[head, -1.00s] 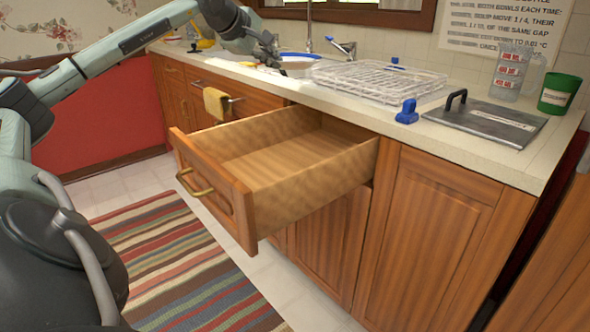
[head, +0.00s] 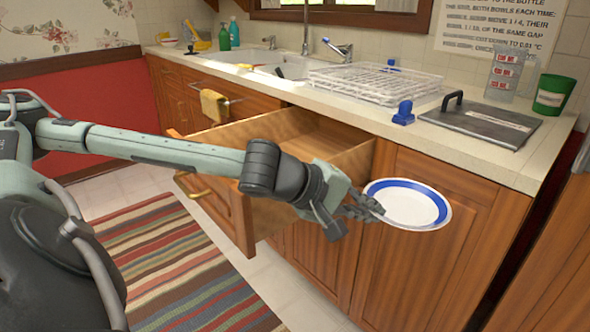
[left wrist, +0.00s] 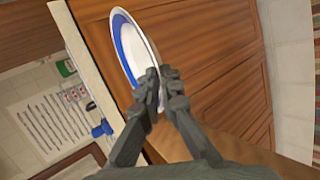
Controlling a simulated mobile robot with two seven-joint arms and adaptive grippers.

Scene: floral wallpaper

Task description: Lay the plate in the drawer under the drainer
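The plate (head: 414,204) is white with a blue ring. My left gripper (head: 368,207) is shut on its near left rim and holds it in the air, in front of the cabinet door right of the drawer. In the left wrist view the plate (left wrist: 128,52) is pinched between the two fingertips (left wrist: 160,88). The wooden drawer (head: 345,155) is pulled open under the counter and looks empty where it shows; my left arm crosses in front of it and hides part of its inside. The clear drainer (head: 375,84) stands on the counter above. My right gripper is out of view.
A blue clip-like object (head: 403,113), a grey board with a black handle (head: 482,122), a clear measuring jug (head: 503,75) and a green cup (head: 553,94) stand on the counter. A striped rug (head: 170,260) lies on the floor. A yellow towel (head: 214,104) hangs left of the drawer.

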